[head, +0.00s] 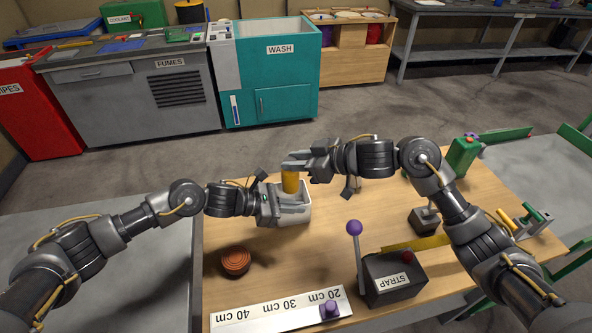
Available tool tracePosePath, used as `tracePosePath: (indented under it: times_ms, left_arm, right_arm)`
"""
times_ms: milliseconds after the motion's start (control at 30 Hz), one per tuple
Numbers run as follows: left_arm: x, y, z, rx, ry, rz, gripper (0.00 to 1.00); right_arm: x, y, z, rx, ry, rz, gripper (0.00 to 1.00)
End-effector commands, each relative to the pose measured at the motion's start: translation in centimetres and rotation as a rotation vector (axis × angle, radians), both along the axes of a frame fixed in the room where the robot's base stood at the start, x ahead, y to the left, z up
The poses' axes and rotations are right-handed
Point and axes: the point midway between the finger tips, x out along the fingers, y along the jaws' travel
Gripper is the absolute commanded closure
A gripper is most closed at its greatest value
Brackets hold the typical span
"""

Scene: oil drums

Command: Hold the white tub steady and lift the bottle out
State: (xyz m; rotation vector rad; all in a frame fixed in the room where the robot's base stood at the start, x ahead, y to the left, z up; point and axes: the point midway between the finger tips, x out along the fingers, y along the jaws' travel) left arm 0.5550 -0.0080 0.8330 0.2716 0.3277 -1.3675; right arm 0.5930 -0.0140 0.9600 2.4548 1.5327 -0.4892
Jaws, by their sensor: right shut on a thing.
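The white tub (305,214) stands on the wooden table, partly hidden by my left gripper. The bottle (290,183) shows as a yellow-orange upright body above the tub; its lower part is hidden behind my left gripper and its top by my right gripper. My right gripper (296,163) reaches in from the right and is shut on the bottle's upper end. My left gripper (288,207) is at the tub's left and near side, with its fingers across the tub. Whether its jaws are closed on the wall cannot be seen.
A brown coiled disc (235,261) lies left of the tub. A ruler board (272,311) with a purple knob lies at the front. A green canister (463,154) stands at the back right.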

Motion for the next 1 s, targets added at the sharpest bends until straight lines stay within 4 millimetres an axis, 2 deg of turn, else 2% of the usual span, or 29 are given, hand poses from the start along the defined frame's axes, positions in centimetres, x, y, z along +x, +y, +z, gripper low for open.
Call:
tracePosePath:
  times_ms: [233,400,467,767,867,1000]
  left_arm:
    - [0.0,0.0,0.0,0.0,0.0,0.0,1.0]
    - [0.0,0.0,0.0,0.0,0.0,0.0,0.77]
    - [0.0,0.0,0.0,0.0,0.0,0.0,0.71]
    - [0.0,0.2,0.1,0.0,0.0,0.0,0.71]
    - [-0.1,1.2,0.4,0.0,-0.001,0.002,0.71]
    - [-0.5,3.6,1.5,0.001,-0.003,0.003,0.71]
  right_arm:
    - [0.0,0.0,0.2,0.0,0.0,0.0,1.0]
    - [0.0,0.0,0.2,0.001,0.0,0.0,1.0]
    - [0.0,0.0,0.2,0.001,0.0,0.0,1.0]
    - [0.0,0.0,0.2,0.001,0.0,0.0,1.0]
    - [0.0,0.0,0.2,0.001,0.0,0.0,1.0]
    - [0.0,0.0,0.2,0.001,0.0,0.0,1.0]
